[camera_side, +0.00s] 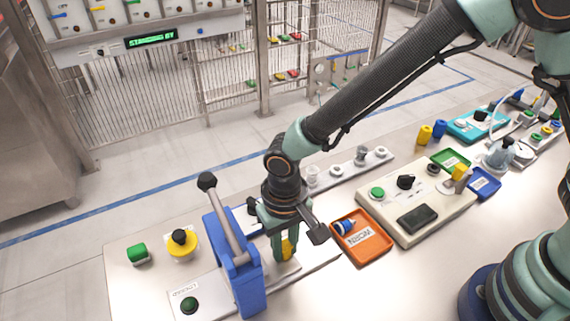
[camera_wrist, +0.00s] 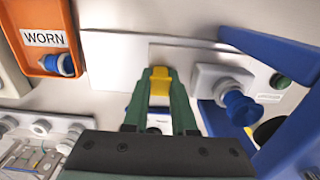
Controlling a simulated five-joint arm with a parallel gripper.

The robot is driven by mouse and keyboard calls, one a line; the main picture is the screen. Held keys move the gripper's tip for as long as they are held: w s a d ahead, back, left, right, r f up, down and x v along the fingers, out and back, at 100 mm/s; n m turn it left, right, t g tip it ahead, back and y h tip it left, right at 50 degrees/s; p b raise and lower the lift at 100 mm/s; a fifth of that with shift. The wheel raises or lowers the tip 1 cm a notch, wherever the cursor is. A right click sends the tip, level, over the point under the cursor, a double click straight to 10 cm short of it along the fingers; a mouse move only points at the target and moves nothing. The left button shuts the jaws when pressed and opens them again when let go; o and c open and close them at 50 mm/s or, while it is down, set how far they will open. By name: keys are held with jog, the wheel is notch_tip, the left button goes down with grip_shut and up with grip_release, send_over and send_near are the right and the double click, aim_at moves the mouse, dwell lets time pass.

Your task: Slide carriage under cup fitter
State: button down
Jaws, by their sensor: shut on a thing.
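The cup fitter (camera_side: 235,262) is a blue upright frame with a grey lever and black knob, and the lever is raised. Its blue frame shows at the right of the wrist view (camera_wrist: 272,45). My gripper (camera_side: 286,246) is just right of the fitter, low over the pale base plate. Its fingers are shut on a yellow grip (camera_wrist: 160,84), which seems to belong to the carriage. A pale block with a blue cup (camera_wrist: 238,106), likely the carriage, sits beside the fingers, at the fitter's opening. How grip and block join is hidden.
An orange tray (camera_side: 375,250) marked WORN, holding a blue-and-white part, lies right of my gripper. A beige control box (camera_side: 415,212) stands beyond it.

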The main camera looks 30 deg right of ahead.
jog(key=shift+a, duration=1.15)
jog(key=c, duration=0.7)
grip_release()
jog(key=shift+d+r, duration=0.1)
notch_tip(320, 180, up, 12)
